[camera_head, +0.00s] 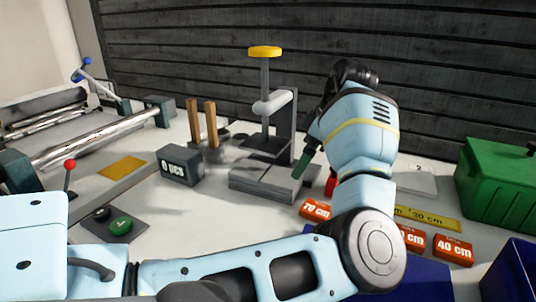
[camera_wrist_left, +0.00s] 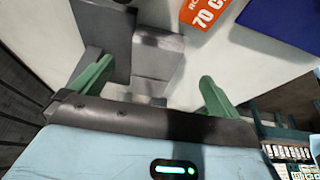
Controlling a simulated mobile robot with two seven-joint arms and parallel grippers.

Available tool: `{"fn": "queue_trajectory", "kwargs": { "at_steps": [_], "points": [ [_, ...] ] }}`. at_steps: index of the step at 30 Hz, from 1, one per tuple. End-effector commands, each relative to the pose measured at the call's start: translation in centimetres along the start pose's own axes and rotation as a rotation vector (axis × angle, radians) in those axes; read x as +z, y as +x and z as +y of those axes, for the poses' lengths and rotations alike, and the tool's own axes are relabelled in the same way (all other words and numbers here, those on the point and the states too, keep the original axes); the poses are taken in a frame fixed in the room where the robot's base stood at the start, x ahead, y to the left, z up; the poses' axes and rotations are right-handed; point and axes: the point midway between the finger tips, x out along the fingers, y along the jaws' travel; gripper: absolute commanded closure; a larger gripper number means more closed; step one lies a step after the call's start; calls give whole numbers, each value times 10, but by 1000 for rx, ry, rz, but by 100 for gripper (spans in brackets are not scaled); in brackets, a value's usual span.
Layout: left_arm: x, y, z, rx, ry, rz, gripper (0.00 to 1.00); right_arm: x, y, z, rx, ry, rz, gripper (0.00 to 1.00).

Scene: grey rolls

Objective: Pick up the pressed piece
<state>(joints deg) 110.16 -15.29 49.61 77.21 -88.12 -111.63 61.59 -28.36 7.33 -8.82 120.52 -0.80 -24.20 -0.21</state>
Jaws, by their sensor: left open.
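The grey hand press (camera_head: 277,130) with a yellow knob (camera_head: 265,51) stands behind the middle of the table. My left gripper (camera_head: 308,165) is at the right side of its base, pointing down, with one green finger showing in the head view. In the left wrist view my left gripper (camera_wrist_left: 155,88) is open, its two green fingers wide apart. A grey block-like surface (camera_wrist_left: 157,58) lies between and beyond them; I cannot tell whether it is the pressed piece or part of the press. No separate pressed piece can be made out. My right gripper is not in view.
A grey "0 pcs" counter block (camera_head: 180,166) stands left of the press. Orange "70 cm" (camera_head: 316,209) and "40 cm" (camera_head: 453,249) blocks lie to the right, near a green bin (camera_head: 497,185) and a blue bin (camera_head: 512,272). A roller machine (camera_head: 105,140) is at left.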

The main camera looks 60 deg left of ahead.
Motion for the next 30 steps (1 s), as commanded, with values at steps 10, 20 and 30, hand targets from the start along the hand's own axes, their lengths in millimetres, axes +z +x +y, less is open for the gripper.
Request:
{"fn": "queue_trajectory", "kwargs": {
  "at_steps": [10,20,30],
  "points": [
    [0,24,0,0,0,0,0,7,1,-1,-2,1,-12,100],
    [1,48,3,-2,0,0,0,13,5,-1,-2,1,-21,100],
    [1,78,4,0,0,-1,0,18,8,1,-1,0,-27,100]
  ]
}}
